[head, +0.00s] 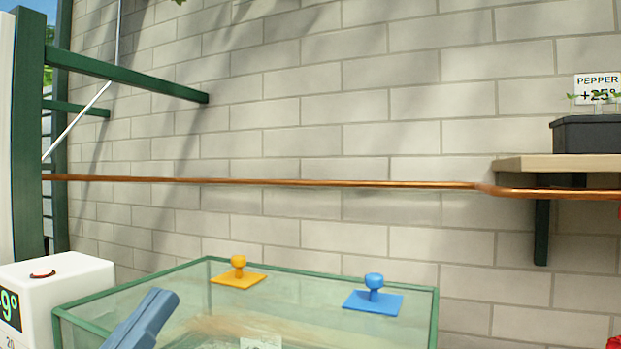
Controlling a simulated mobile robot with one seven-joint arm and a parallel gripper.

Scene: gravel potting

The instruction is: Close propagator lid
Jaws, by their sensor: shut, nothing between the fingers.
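The propagator (75,333) is a clear box with a green frame at the bottom of the head view, cut off by the lower edge. An orange knob on a square plate (238,274) and a blue knob on a square plate (373,294) sit at its top, towards the back. I cannot tell the lid apart from the clear panels, or how far it is open. My gripper (163,300) shows as blue-grey fingers, shut and empty, at the front left of the propagator. I cannot tell whether it touches the glass.
A white box with a dial and display (62,275) stands left of the propagator. A copper pipe (300,183) runs along the brick wall behind. A wooden shelf (515,164) at the right holds a dark planter (590,135) under a PEPPER sign (597,82). A green bar (130,75) juts out upper left.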

